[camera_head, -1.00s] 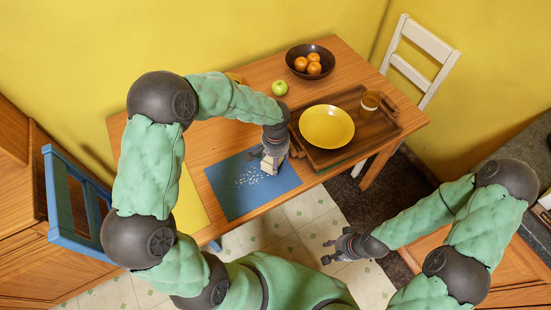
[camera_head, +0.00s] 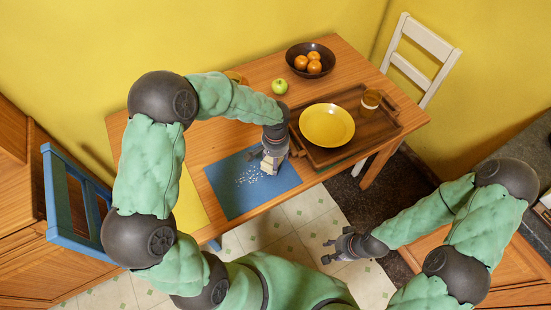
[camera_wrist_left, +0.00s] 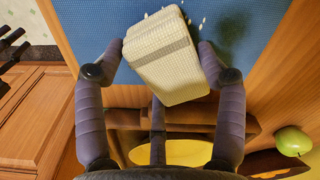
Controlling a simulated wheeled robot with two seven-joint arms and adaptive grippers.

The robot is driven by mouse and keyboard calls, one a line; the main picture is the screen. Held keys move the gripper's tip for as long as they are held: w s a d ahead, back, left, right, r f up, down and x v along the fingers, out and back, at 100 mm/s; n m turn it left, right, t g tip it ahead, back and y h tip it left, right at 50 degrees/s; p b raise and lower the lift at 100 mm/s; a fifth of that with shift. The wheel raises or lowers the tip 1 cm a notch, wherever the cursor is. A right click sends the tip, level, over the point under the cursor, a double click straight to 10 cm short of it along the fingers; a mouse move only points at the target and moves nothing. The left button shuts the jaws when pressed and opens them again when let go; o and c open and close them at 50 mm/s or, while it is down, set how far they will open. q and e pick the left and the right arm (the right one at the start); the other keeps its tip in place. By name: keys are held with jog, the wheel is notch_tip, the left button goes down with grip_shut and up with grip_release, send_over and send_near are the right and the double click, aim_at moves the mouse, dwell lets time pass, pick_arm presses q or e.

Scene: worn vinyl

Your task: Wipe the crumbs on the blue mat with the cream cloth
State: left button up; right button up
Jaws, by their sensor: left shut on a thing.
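The cream cloth (camera_wrist_left: 165,58) is a folded, ribbed block held between the two fingers of my left gripper (camera_wrist_left: 160,60) in the left wrist view. In the head view the cloth (camera_head: 271,163) is at the right part of the blue mat (camera_head: 230,202), under my left gripper (camera_head: 273,158). Whether it presses on the mat I cannot tell. White crumbs (camera_head: 250,176) lie scattered on the mat just left of the cloth; a few crumbs (camera_wrist_left: 192,20) show beside it in the wrist view. My right gripper (camera_head: 333,251) hangs away from the table, over the floor, and looks open and empty.
A green apple (camera_head: 280,87) and a dark bowl (camera_head: 296,51) of oranges stand behind. A yellow mat (camera_head: 189,205) lies left. A blue chair (camera_head: 62,205) stands left.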

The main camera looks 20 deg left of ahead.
aim_at(248, 180)
pick_arm(q)
jog(key=shift+f+b, duration=0.35)
jog(key=shift+f, duration=0.1)
dwell(0.6)
jog(key=shift+s+a, duration=0.9)
jog(key=shift+s, duration=0.15)
jog(key=shift+s+a, duration=0.85)
jog(key=shift+s, duration=0.2)
jog(key=shift+s+a+p, duration=0.3)
jog(key=shift+s+a, duration=1.5)
jog(key=shift+s, duration=0.25)
jog(key=shift+s+a, duration=0.9)
jog(key=shift+s, duration=0.15)
jog(key=shift+s+a, duration=0.85)
jog(key=shift+s, duration=0.2)
jog(key=shift+w+d, duration=1.8)
jog(key=shift+w, duration=0.3)
